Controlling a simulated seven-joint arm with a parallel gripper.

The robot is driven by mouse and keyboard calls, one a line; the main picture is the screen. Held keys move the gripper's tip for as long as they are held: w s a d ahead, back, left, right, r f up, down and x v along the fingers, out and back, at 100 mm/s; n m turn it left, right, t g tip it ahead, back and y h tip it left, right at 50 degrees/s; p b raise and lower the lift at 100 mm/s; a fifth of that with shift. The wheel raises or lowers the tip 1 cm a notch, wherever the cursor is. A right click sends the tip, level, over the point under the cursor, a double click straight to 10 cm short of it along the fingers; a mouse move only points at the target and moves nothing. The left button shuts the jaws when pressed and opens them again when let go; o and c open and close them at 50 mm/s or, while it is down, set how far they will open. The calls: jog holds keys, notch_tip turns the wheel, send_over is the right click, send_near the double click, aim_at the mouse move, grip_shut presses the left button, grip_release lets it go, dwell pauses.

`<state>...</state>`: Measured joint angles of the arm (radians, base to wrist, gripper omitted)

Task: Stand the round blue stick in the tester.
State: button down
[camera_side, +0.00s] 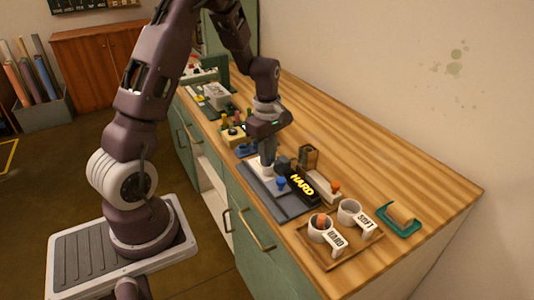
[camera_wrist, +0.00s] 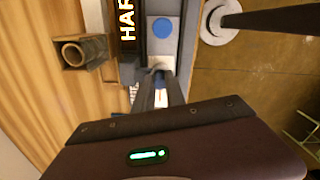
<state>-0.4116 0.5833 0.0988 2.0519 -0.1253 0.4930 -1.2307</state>
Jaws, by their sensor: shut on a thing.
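The tester is a grey base (camera_side: 289,208) with a lit yellow HARD display (camera_side: 302,186) and a round blue knob (camera_side: 281,183); the knob also shows in the wrist view (camera_wrist: 162,27). My gripper (camera_side: 267,160) points down over the tester's far end, beside the display. In the wrist view its fingers are close together around something blue (camera_wrist: 159,81), which looks like the round blue stick. It is at the tester's pale block; most of it is hidden by the fingers, so I cannot tell how deep it sits.
A wooden block with a round hole (camera_wrist: 72,54) stands beside the tester. White cups labelled HARD (camera_side: 320,229) and SOFT (camera_side: 350,212) stand on a wooden tray (camera_side: 340,256); the HARD cup holds something orange. A green holder (camera_side: 401,224) is at right. Coloured sticks stand behind my gripper.

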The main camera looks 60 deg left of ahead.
jog(key=shift+s+f, duration=0.3)
jog(key=shift+f, duration=0.4)
jog(key=c, duration=1.3)
grip_release()
jog(key=r, duration=0.5)
jog(key=w+r, duration=0.1)
jog(key=r, duration=0.2)
jog(key=shift+w+a+r, duration=0.1)
jog(key=shift+r, duration=0.15)
